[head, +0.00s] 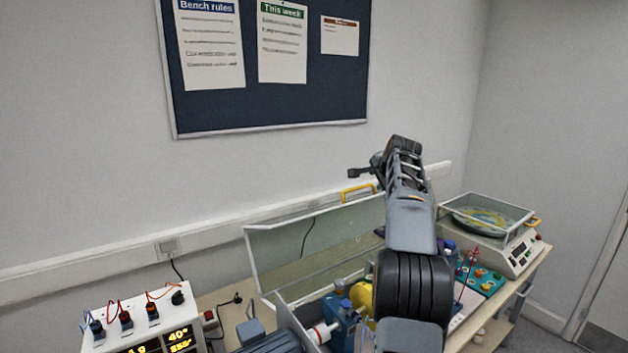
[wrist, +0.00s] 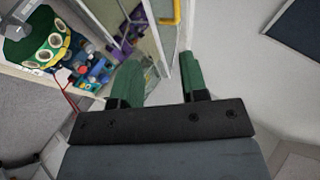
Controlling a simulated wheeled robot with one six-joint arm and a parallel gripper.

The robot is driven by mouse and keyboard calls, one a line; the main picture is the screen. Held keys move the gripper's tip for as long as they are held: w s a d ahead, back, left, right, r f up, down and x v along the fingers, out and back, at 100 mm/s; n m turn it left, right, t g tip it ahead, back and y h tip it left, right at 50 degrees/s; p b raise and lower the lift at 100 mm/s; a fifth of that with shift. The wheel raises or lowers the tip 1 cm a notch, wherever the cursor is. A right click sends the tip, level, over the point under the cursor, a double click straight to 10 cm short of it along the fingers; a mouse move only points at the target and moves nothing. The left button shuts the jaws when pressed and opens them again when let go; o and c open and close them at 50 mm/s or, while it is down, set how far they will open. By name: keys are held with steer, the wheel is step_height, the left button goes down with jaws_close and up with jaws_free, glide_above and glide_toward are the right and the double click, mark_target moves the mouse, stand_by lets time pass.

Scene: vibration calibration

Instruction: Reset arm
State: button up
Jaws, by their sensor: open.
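My arm rises in the middle of the head view and bends to the left at its top. My gripper (head: 365,172) is up in the air in front of the bare wall, above the bench. In the wrist view my gripper (wrist: 158,85) shows two green fingers set wide apart, with nothing held between them. The clear lid or panel (wrist: 150,40) and its yellow handle (wrist: 171,12) lie beyond the fingers in that view. I cannot tell how far they are from the fingers.
An open case with a raised clear lid (head: 290,250) stands on the bench, partly behind my arm. A white instrument (head: 505,245) with a clear cover is at right. A display box (head: 140,325) is at lower left. A notice board (head: 270,110) hangs on the wall.

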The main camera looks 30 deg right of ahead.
steer(key=s+a+f+n+g+y, duration=0.25)
steer(key=a+f+n, duration=0.25)
steer(key=f, duration=0.6)
steer(key=s+a+f+n, duration=0.3)
steer(key=s+a, duration=0.4)
steer(key=a, duration=0.5)
steer(key=s+a+f+n+g+y, duration=0.1)
steer(key=s+a+f+n, duration=0.2)
steer(key=a, duration=0.9)
steer(key=s+a+f+n+g+y, duration=0.1)
steer(key=s+a+f+n, duration=0.2)
steer(key=s+a+n, duration=0.5)
steer(key=s+a, duration=0.4)
steer(key=shift+f, duration=0.3)
